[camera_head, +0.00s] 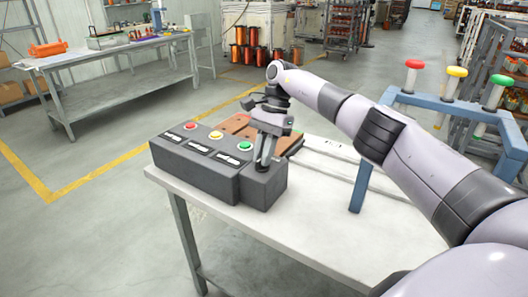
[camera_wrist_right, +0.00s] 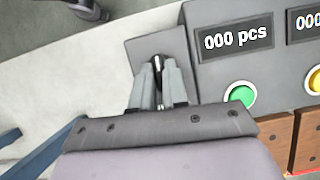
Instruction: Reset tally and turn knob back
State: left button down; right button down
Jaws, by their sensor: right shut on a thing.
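A dark grey control box (camera_head: 196,168) stands on the white table. It has a red button (camera_head: 191,127), a yellow button (camera_head: 216,135) and a green button (camera_head: 246,146), each with a display. In the right wrist view the display by the green button (camera_wrist_right: 239,94) reads "000 pcs" (camera_wrist_right: 237,38); the yellow one's display is cut off after "000". My right gripper (camera_head: 262,165) points down onto the lower side block (camera_head: 264,187) and is shut on the knob (camera_wrist_right: 157,60). The fingers hide most of the knob, so its setting cannot be read. My left gripper is out of view.
Reddish-brown blocks (camera_head: 236,125) lie behind the box.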

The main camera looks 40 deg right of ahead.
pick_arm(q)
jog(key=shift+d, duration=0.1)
pick_arm(e)
jog(key=shift+n, duration=0.5)
jog(key=c, duration=1.1)
grip_release()
jog(key=shift+c, duration=0.2)
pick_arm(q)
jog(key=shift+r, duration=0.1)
